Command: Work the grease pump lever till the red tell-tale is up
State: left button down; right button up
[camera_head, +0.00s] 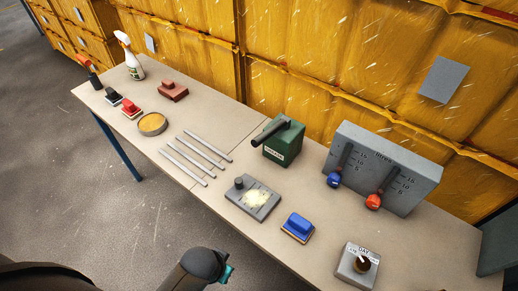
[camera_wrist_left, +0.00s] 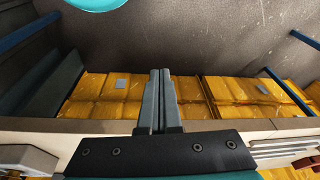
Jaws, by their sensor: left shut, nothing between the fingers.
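The grease pump is a green box (camera_head: 283,148) with a pale label on its front, standing on the table towards the back. Its dark lever (camera_head: 270,131) lies slanted across the top, pointing to the lower left. I cannot make out a red tell-tale on it. My left gripper (camera_wrist_left: 160,74) is shut and empty in the left wrist view, its two fingers pressed together. The pump cannot be made out there. In the head view part of my left arm shows at the bottom, well in front of the table; its fingers are hidden. My right gripper is not in view.
A grey gauge block (camera_head: 385,165) with blue and red knobs stands right of the pump. A grey plate with a knob (camera_head: 253,198), a blue-topped block (camera_head: 297,227) and a dial box (camera_head: 357,265) lie nearer. Metal bars (camera_head: 186,162) lie left. Yellow crates (camera_head: 300,60) stand behind.

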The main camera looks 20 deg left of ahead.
pick_arm(q)
jog(key=w+r+t+p, duration=0.2)
jog(key=w+r, duration=0.2)
jog(key=r, duration=0.6)
jog(key=w+r+t+p, duration=0.1)
jog(key=w+r+p, duration=0.2)
jog(key=r, duration=0.7)
jog(key=w+r+m+t+h, duration=0.3)
jog(key=w+r+t, duration=0.3)
jog(key=w+r, duration=0.5)
jog(key=shift+w+a+m+t+h, duration=0.3)
jog(key=shift+w+a, duration=0.05)
jog(key=shift+w, duration=0.45)
jog(key=shift+w, duration=0.1)
send_over(258, 141)
notch_tip(258, 141, down, 4)
jog(key=f, duration=0.3)
jog(key=shift+w+d+b, duration=0.2)
jog(key=shift+b, duration=0.2)
jog(key=shift+s+a+f, duration=0.1)
jog(key=shift+a+f, duration=0.1)
jog(key=shift+f, duration=0.35)
jog(key=shift+f, duration=0.1)
